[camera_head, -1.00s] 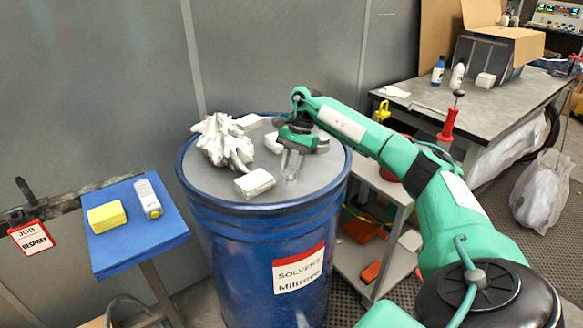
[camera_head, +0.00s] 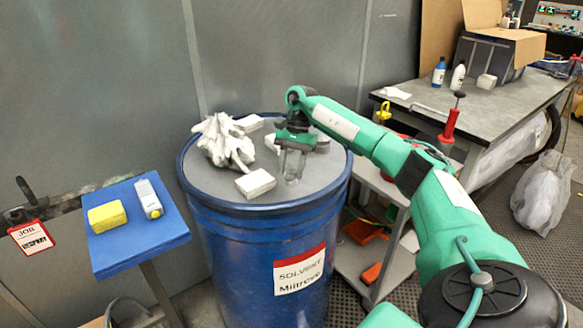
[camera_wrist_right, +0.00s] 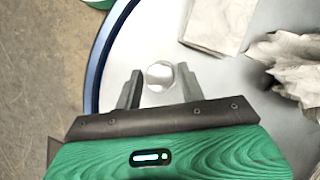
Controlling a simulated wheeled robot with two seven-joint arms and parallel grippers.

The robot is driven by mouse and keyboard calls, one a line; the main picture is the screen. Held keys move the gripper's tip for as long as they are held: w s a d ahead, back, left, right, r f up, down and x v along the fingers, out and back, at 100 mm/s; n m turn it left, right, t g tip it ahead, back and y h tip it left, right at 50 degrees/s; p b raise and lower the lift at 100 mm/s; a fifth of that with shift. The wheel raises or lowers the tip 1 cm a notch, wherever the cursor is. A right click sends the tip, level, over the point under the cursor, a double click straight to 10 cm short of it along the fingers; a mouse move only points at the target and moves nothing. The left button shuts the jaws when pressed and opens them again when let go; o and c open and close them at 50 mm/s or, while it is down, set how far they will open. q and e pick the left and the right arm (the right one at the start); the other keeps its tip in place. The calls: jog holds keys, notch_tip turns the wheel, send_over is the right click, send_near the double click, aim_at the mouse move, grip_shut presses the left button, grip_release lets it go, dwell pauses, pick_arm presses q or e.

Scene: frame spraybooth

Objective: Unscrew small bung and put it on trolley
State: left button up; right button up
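The blue solvent drum (camera_head: 262,240) stands in the middle of the head view with a grey lid. My right gripper (camera_head: 293,176) points down over the right part of the lid. In the right wrist view a small round silvery bung (camera_wrist_right: 160,75) sits on the lid. The right gripper's two fingers (camera_wrist_right: 159,92) are apart, one on each side of the bung, with gaps between. The grey trolley (camera_head: 402,222) stands right of the drum, partly hidden by my right arm. My left gripper is not in view.
On the lid lie a crumpled white rag (camera_head: 224,142) and several white blocks, one (camera_head: 255,183) close left of the gripper. A blue stand (camera_head: 135,245) holds a yellow sponge (camera_head: 107,216) and a bottle (camera_head: 149,199). A grey workbench (camera_head: 470,105) is at back right.

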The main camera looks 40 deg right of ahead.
jog(key=m, duration=0.2)
jog(key=m+t, duration=0.1)
jog(key=m, duration=0.1)
jog(key=shift+s+t, duration=0.15)
jog(key=shift+t, duration=0.15)
jog(key=m+t, duration=0.1)
jog(key=m, duration=0.2)
jog(key=shift+d, duration=0.1)
jog(key=m+t, duration=0.1)
jog(key=m, duration=0.2)
jog(key=m+t+h+b, duration=0.1)
jog(key=m, duration=0.2)
jog(key=shift+s, duration=0.15)
jog(key=m, duration=0.2)
jog(key=m+t+h, duration=0.1)
jog(key=m, duration=0.1)
jog(key=m+h, duration=0.1)
jog(key=m, duration=0.2)
jog(key=shift+a+t, duration=0.3)
jog(key=m+h, duration=0.1)
jog(key=m, duration=0.3)
jog(key=shift+a+h+b, duration=0.1)
jog(key=shift+h+b, duration=0.2)
jog(key=shift+h, duration=0.1)
jog(key=m+h, duration=0.1)
jog(key=m, duration=0.2)
